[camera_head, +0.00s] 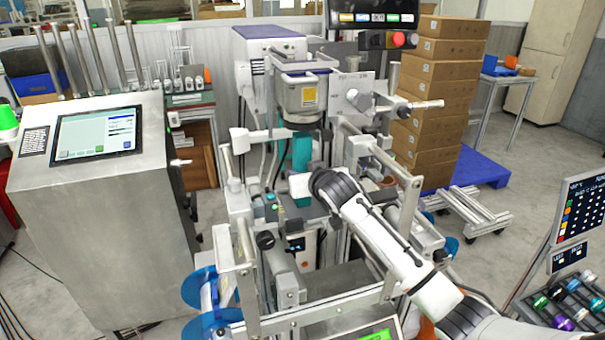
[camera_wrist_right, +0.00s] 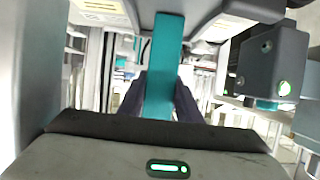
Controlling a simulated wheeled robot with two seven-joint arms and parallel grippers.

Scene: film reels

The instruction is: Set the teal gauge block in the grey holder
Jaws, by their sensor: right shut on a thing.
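The teal gauge block (camera_wrist_right: 162,72) stands upright between the dark fingers of my right gripper (camera_wrist_right: 164,95), which is shut on it. Its upper end reaches up between pale grey machine parts. In the head view a teal upright piece (camera_head: 302,152) shows just above my right wrist, under a grey housing (camera_head: 302,97) with a yellow label. My right arm comes in from the lower right, and its fingers are mostly hidden there. I cannot tell for sure which grey part is the holder, or whether the block touches it. My left gripper is not in view.
A dark grey box (camera_wrist_right: 270,65) with a green light is close on the right in the wrist view. Machine rails and posts crowd around my right arm. A steel console (camera_head: 100,210) stands left. Stacked cartons (camera_head: 438,95) stand behind, right. Open floor lies at the right.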

